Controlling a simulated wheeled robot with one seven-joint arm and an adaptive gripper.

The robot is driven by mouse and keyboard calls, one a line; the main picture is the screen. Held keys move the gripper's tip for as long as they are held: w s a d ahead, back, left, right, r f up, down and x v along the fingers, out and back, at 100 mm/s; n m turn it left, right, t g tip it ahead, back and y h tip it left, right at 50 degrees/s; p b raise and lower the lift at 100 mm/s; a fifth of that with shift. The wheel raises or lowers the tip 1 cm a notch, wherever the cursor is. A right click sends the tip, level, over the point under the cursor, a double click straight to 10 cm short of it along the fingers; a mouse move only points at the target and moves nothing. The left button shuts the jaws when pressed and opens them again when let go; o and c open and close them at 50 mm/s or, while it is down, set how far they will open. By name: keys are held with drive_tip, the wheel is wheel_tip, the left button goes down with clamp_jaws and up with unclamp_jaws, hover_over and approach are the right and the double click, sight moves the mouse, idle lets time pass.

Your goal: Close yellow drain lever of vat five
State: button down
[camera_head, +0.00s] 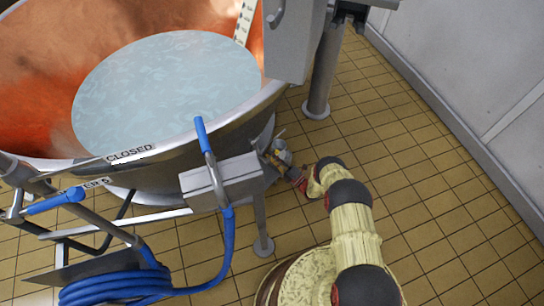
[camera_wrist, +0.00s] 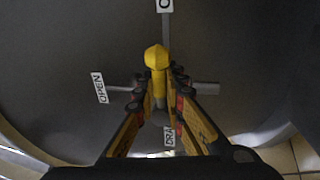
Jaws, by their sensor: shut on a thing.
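The yellow drain lever (camera_wrist: 156,57) shows in the wrist view as a faceted knob on a short shaft. My gripper (camera_wrist: 156,84) has a finger on each side of the lever and is shut on it, below the knob. A label reading OPEN (camera_wrist: 98,88) is to the left. A partly cut-off label starting with C (camera_wrist: 165,5) is at the top edge, above the lever. In the head view my gripper (camera_head: 292,172) is low at the right side of the copper vat (camera_head: 40,60); the lever cannot be made out there.
A label starting DRA (camera_wrist: 168,137) is partly hidden by a finger. In the head view a grey box (camera_head: 222,180), a coiled blue hose (camera_head: 115,288) and a vat leg (camera_head: 262,225) are close to my arm. Tiled floor (camera_head: 430,170) is free at right, up to the wall.

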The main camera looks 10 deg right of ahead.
drive_tip(key=shift+d+f, duration=0.1)
drive_tip(key=shift+d, duration=0.1)
drive_tip(key=c, duration=2.1)
unclamp_jaws()
drive_tip(key=shift+d, duration=0.1)
drive_tip(key=shift+o, duration=1.1)
drive_tip(key=shift+a, duration=0.2)
drive_tip(key=v, duration=1.2)
